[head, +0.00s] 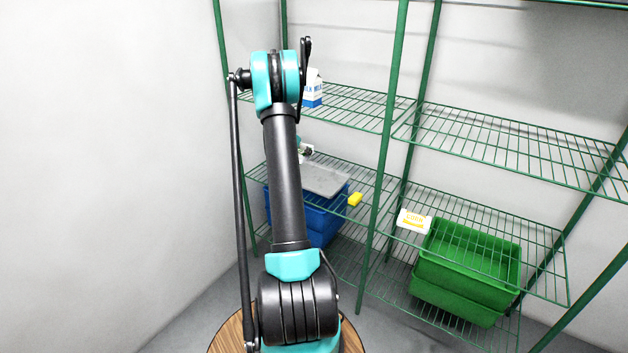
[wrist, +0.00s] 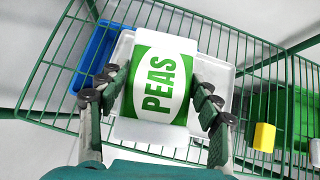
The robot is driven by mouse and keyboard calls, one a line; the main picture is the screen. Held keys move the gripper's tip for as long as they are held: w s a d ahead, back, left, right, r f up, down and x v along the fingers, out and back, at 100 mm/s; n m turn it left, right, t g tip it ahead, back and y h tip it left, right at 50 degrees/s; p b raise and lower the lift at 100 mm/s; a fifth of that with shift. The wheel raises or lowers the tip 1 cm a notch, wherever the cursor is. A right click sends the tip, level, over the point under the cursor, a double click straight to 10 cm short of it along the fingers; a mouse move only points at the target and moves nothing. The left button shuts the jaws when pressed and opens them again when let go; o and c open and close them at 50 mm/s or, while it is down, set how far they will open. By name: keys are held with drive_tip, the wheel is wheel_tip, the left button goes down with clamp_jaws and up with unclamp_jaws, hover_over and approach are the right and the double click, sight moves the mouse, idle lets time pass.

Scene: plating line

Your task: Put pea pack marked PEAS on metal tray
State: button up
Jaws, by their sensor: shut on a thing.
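The white and green pack marked PEAS (wrist: 160,50) is between the fingers of my gripper (wrist: 160,88) in the wrist view, its label facing the camera. My gripper is shut on it, one finger at each side. The pale grey metal tray (wrist: 219,72) shows behind and around the pack. In the head view the tray (head: 322,180) lies on the middle wire shelf, partly hidden by my arm. My arm also mostly hides the gripper and pack there. I cannot tell whether the pack touches the tray.
A yellow block (head: 355,199) is right of the tray, and a CORN pack (head: 414,221) lies farther right, beyond a green post (head: 385,140). A blue crate (head: 323,224) is below the tray and green crates (head: 464,272) at lower right. A milk carton (head: 313,90) stands on the shelf above.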

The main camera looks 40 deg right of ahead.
sight(319, 175)
drive_tip(key=shift+m+g, duration=0.4)
drive_tip(key=shift+m, duration=0.2)
drive_tip(key=d+f, duration=0.2)
drive_tip(key=s+d+f, duration=0.1)
drive_tip(key=d+f, duration=0.1)
drive_tip(key=f, duration=0.1)
drive_tip(key=s+d+f, duration=0.1)
drive_tip(key=d+f, duration=0.1)
drive_tip(key=shift+d+f, duration=0.25)
drive_tip(key=shift+f, duration=2.45)
drive_tip(key=shift+f, duration=0.1)
drive_tip(key=o, duration=1.4)
